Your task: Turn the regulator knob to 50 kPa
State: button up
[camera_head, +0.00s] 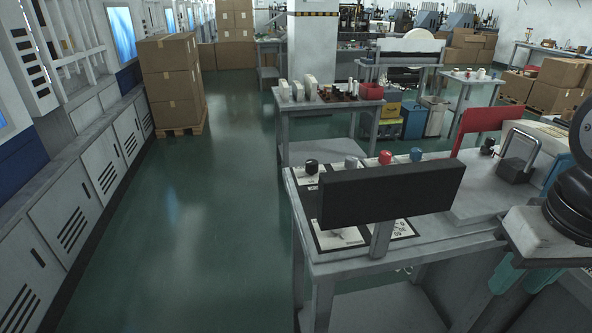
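On the near workbench (465,238), a row of small knob-like caps stands behind a dark flat panel: a black one (311,167), a grey one (351,162), a red one (385,157) and a blue one (416,154). I cannot tell which is the regulator knob, and no pressure reading is legible. The panel hides part of the area below them. My gripper (520,280) hangs at the right edge, with two teal fingers apart and nothing visible between them. It is right of the caps and not touching them.
The dark panel (392,194) stands on a post at the bench front. A grey block with a metal loop (516,168) and a red panel (488,124) are at the bench's right. Stacked cartons (171,80) stand back left. The green aisle floor (215,220) is clear.

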aim_at(312, 168)
jog(key=u, duration=0.8)
jog(key=i, duration=0.3)
jog(key=z, duration=0.4)
jog(key=k, duration=1.05)
jog(key=u, duration=0.9)
jog(key=i, duration=0.65)
jog(key=z, duration=0.55)
jog(key=i, duration=0.65)
jog(key=z, duration=0.3)
